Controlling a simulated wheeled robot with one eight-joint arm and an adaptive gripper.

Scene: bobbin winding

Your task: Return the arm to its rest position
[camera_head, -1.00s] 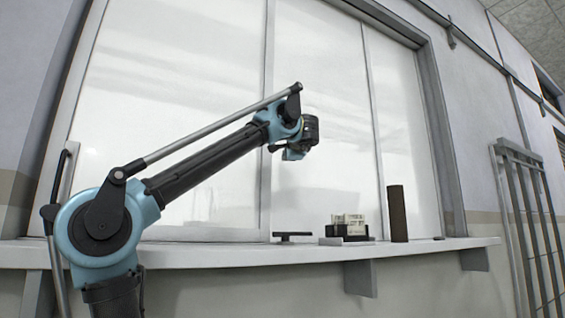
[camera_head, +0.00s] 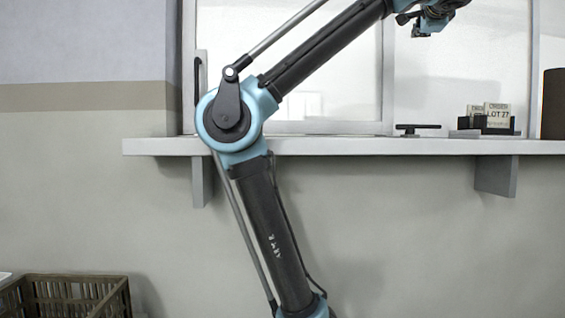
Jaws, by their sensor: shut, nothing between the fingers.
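My arm crosses the middle of the view, its upper link rising to the right from the teal elbow joint. My gripper (camera_head: 424,25) is at the top right, in front of the window and above the shelf. It is partly cut by the top edge of the frame. It is shut, with nothing held in it, and it touches nothing that I can see.
A long shelf (camera_head: 360,147) runs below the window. On it stand a black T-shaped handle (camera_head: 417,127), a box of cards marked LOT 27 (camera_head: 490,124) and a dark brown block (camera_head: 553,104). A brown slatted crate (camera_head: 75,292) is at the lower left.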

